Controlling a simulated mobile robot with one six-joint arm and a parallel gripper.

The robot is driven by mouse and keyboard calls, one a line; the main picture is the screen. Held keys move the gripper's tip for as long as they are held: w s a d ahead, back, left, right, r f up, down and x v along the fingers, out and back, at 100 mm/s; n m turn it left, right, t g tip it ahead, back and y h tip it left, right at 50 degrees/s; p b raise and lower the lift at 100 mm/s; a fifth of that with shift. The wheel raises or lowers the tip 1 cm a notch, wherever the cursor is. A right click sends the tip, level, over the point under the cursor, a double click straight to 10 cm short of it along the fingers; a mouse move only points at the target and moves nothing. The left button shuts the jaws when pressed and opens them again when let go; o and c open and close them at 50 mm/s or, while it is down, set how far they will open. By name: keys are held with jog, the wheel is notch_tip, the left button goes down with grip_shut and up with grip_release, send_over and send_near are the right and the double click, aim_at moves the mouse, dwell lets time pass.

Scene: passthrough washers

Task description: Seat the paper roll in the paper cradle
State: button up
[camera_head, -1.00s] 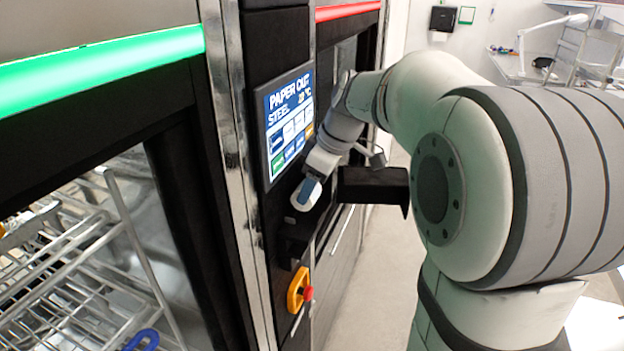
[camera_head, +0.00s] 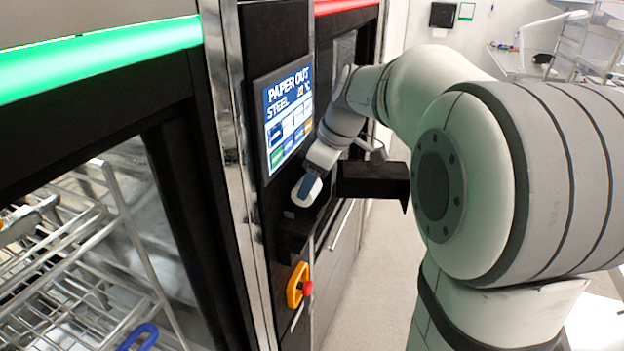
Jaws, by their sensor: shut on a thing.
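My gripper (camera_head: 309,188) is at the black panel, just below and right of the screen. It is small in the view, and its blue-grey finger lies against a white rounded thing, the paper roll (camera_head: 299,199). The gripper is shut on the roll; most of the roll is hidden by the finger. The paper cradle looks to be the dark recess with a black ledge (camera_head: 291,231) just below the roll. Its inside is too dark to make out. I cannot tell whether the roll touches it.
The screen (camera_head: 287,115) reads "PAPER OUT". A black flap (camera_head: 372,181) juts out right of the gripper. A wire rack (camera_head: 60,265) shows behind the left washer's glass. Clear floor (camera_head: 375,285) lies right.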

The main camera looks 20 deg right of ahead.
jog(key=shift+f, duration=0.1)
jog(key=shift+f+b, duration=0.7)
jog(key=shift+b, duration=0.1)
jog(key=shift+f, duration=0.1)
jog(key=shift+f+b, duration=0.45)
jog(key=shift+b, duration=0.15)
jog(key=shift+f, duration=0.1)
dwell(0.3)
jog(key=o, duration=1.1)
